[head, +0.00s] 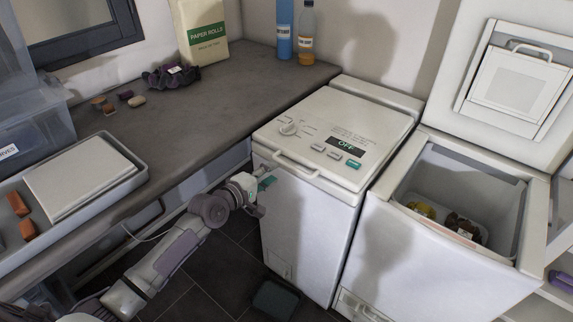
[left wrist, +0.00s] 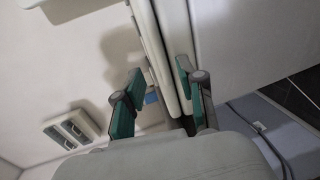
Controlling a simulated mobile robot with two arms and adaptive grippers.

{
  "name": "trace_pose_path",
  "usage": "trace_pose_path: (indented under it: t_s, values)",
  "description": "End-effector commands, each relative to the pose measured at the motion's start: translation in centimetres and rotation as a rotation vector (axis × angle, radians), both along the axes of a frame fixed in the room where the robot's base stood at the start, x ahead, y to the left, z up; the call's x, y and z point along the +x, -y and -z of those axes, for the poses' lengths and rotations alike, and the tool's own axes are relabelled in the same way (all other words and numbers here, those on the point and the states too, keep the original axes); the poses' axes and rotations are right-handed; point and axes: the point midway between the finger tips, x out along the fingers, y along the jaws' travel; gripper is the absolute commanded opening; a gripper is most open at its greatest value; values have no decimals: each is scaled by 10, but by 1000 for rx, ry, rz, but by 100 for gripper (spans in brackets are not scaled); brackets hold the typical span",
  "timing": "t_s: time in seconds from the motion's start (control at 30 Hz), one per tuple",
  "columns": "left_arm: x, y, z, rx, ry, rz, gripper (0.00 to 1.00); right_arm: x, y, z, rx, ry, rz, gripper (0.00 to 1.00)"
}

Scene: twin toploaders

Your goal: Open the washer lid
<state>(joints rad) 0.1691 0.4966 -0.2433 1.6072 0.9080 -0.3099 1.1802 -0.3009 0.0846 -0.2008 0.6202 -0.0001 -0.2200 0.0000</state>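The washer (head: 310,215) is the white toploader in the middle of the head view. Its lid (head: 340,115) is shut, with a dial, buttons and a dark display reading "OFF" on top. A white bar handle (head: 297,166) runs along the lid's front edge. My left gripper (head: 267,184) is at the washer's front left, just below the handle's left end. In the left wrist view its teal-padded fingers (left wrist: 160,80) are apart, with white edges of the machine beyond and between them. I cannot tell whether they touch the handle. My right gripper is not in view.
A second toploader (head: 435,258) stands to the right, its lid (head: 515,80) raised and items inside. A grey counter (head: 215,100) on the left holds a paper rolls bag (head: 203,35), bottles (head: 306,35) and a tray (head: 130,182). A dark bin (head: 275,299) stands on the floor.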

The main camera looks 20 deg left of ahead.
Motion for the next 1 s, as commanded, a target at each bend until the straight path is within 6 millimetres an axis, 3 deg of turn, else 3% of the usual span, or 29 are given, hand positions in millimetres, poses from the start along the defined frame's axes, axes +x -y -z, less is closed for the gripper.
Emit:
trace_pose_path:
  t_s: [0.1,0.3,0.5,0.77,0.87,1.0]
  values:
    - [25,9,5,0,2,-1,39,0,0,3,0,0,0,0]
    - [55,20,13,1,1,-1,39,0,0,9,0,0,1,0]
    - [67,24,16,0,0,0,39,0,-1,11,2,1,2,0]
    - [68,25,16,1,0,-1,39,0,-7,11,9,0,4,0]
    - [68,25,16,1,0,-1,28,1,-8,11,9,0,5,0]
    - [68,25,16,1,0,-1,4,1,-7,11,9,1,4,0]
